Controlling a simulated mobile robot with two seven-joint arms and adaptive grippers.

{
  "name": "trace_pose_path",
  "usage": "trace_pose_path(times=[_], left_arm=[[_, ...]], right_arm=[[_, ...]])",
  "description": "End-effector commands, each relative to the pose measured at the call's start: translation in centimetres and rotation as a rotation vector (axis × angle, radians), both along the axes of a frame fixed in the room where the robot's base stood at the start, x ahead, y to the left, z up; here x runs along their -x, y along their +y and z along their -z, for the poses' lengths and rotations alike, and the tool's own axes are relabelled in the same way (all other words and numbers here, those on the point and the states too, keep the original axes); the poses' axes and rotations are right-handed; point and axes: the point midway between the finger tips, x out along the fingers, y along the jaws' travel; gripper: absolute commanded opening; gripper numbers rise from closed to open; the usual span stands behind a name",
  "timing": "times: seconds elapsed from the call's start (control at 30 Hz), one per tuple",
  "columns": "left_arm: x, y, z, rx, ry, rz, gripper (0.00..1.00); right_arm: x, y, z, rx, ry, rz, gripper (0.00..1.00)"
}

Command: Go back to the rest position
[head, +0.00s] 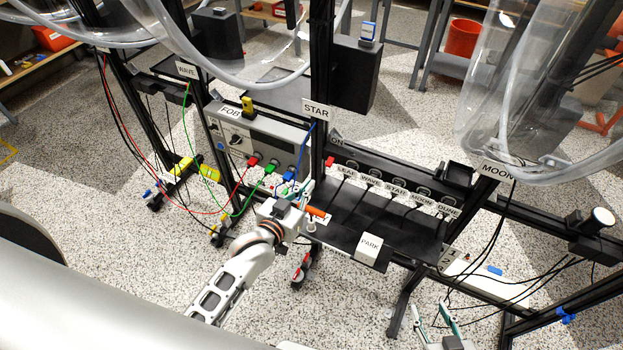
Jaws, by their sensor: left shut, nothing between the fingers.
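My left arm reaches up from the lower middle of the head view. Its gripper (306,190) is beside the post with the STAR label (317,110), at the left end of the black shelf (375,225). Its fingers are small and partly hidden behind the wrist; they look shut and empty. My right gripper (436,318) shows at the bottom edge, right of centre. Its two greenish fingers are spread apart with nothing between them.
A grey panel (262,135) with red, green and blue plugs and cables is close to my left gripper. A white PARK block (369,248) is at the shelf's front. Black cables (480,285) hang near my right gripper.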

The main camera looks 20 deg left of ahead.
Motion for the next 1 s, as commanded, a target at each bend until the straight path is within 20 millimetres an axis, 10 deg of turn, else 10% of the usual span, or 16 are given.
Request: trace_pose_path(times=[0.63,1.0], left_arm=[[1.2,0.3,0.8,-0.012,0.018,0.002,0.00],[16.5,3.2,8.9,-0.167,0.269,0.062,0.00]], right_arm=[[-0.1,-0.2,-0.1,0.001,-0.003,0.003,0.40],[-0.1,-0.3,-0.1,0.003,-0.002,0.003,0.40]])
